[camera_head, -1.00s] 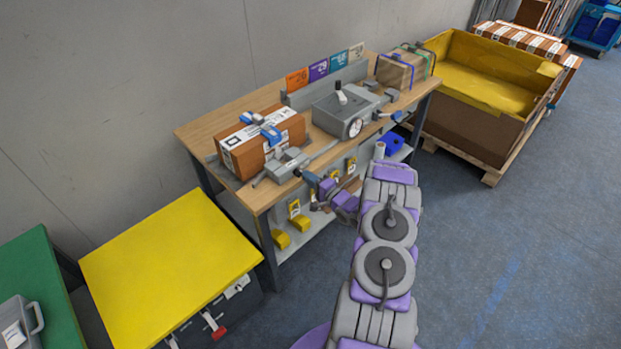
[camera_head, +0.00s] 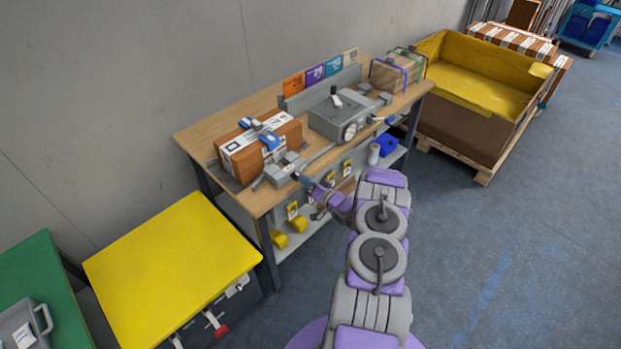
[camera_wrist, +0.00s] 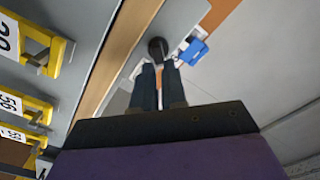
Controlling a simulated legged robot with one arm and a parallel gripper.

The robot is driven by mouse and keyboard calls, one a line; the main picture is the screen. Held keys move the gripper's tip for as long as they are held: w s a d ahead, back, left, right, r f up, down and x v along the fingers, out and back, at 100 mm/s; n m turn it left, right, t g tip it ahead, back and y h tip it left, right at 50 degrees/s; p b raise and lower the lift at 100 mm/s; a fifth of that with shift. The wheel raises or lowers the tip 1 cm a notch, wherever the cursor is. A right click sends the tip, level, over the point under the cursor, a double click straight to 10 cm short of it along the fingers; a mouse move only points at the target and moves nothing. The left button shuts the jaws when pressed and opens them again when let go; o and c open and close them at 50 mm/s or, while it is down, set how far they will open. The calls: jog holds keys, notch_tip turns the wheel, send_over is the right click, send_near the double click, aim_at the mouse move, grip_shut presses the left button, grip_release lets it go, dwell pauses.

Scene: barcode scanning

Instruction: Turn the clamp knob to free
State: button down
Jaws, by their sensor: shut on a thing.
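The grey clamp (camera_head: 284,170) is mounted at the front left of the wooden workbench (camera_head: 205,135), beside a strapped brown box (camera_head: 258,142). My gripper (camera_head: 302,179) reaches the clamp's front end from the right. In the wrist view, the dark round clamp knob (camera_wrist: 157,46) sits at the tips of my gripper (camera_wrist: 158,66), whose two dark fingers are close around its near part. The gripper is shut on the knob. The fingers hide the knob's near side, and its angle cannot be read.
A grey machine with a dial (camera_head: 340,117) and a second strapped box (camera_head: 398,72) stand farther right on the bench. Yellow holders (camera_wrist: 32,47) hang below the bench edge. A yellow-topped table (camera_head: 170,265) stands at left. Open floor lies to the right.

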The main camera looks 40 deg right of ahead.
jog(key=n, duration=0.1)
jog(key=a+n+p, duration=0.1)
jog(key=n, duration=0.1)
jog(key=n+p, duration=0.1)
jog(key=n, duration=0.1)
jog(key=shift+w+a+r, duration=0.2)
jog(key=shift+w, duration=0.2)
jog(key=shift+s+f+n+p, duration=0.1)
jog(key=shift+f+n+p, duration=0.05)
jog(key=shift+n+p, duration=0.8)
jog(key=shift+f+n+p, duration=0.1)
jog(key=shift+n+p, duration=0.7)
jog(key=shift+n, duration=0.15)
jog(key=c, duration=1.4)
grip_release()
jog(key=shift+d+f, duration=0.2)
jog(key=shift+d, duration=0.05)
jog(key=shift+c, duration=0.2)
jog(key=shift+a, duration=0.35)
jog(key=s+d+p, duration=0.1)
jog(key=s+p, duration=0.2)
jog(key=s, duration=0.6)
jog(key=s+d+f+p, duration=0.1)
jog(key=s+d+p, duration=0.1)
jog(key=s, duration=0.8)
jog(key=shift+d+p, duration=0.2)
jog(key=shift+p, duration=0.65)
